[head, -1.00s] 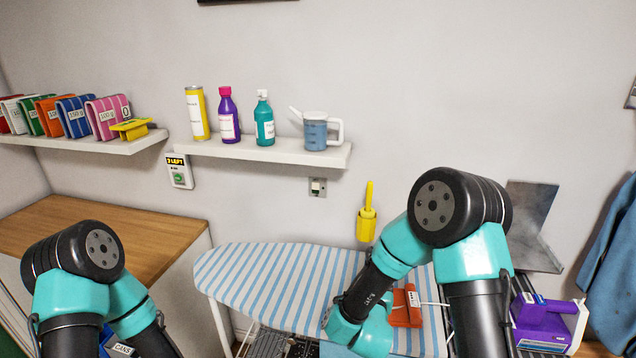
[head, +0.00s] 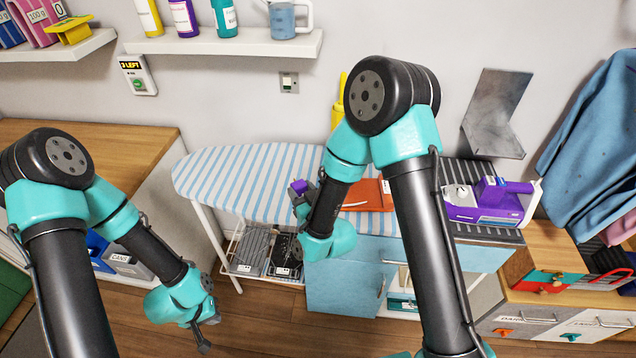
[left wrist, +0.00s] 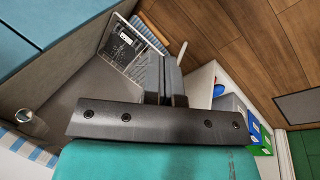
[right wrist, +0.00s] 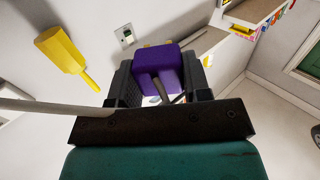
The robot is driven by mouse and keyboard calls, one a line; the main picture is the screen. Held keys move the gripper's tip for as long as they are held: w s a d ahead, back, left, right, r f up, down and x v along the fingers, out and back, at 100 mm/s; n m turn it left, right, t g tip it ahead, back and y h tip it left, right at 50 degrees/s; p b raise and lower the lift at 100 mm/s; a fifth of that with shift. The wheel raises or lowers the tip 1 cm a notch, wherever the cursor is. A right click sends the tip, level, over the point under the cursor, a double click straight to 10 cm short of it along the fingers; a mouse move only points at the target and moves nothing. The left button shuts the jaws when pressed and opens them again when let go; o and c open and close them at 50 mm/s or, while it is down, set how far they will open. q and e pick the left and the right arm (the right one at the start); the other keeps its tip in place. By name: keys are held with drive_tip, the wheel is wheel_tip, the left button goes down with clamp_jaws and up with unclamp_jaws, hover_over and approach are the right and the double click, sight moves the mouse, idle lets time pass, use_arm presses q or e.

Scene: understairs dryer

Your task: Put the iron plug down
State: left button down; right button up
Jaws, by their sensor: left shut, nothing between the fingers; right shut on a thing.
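My right gripper (right wrist: 160,85) is shut on the purple iron plug (right wrist: 157,68), held between its dark fingers in the right wrist view. In the head view the plug (head: 298,187) shows as a small purple block over the striped ironing board (head: 225,172); I cannot tell its height above it. My right gripper (head: 304,190) is partly hidden there. The purple and white iron (head: 490,203) stands on a dark ribbed surface to the right. My left gripper (head: 205,346) is low over the floor, shut and empty; its fingers (left wrist: 172,78) show in the left wrist view.
A wall socket (head: 288,82) is above the board; it also shows in the right wrist view (right wrist: 125,36). An orange item (head: 370,195) lies on the board behind my right arm. A yellow holder hangs on the wall. The board's left half is clear.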

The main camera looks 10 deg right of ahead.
drive_tip(key=shift+s+a+f+n+y, duration=0.15)
drive_tip(key=shift+a+n+y, duration=0.2)
drive_tip(key=shift+a, duration=0.25)
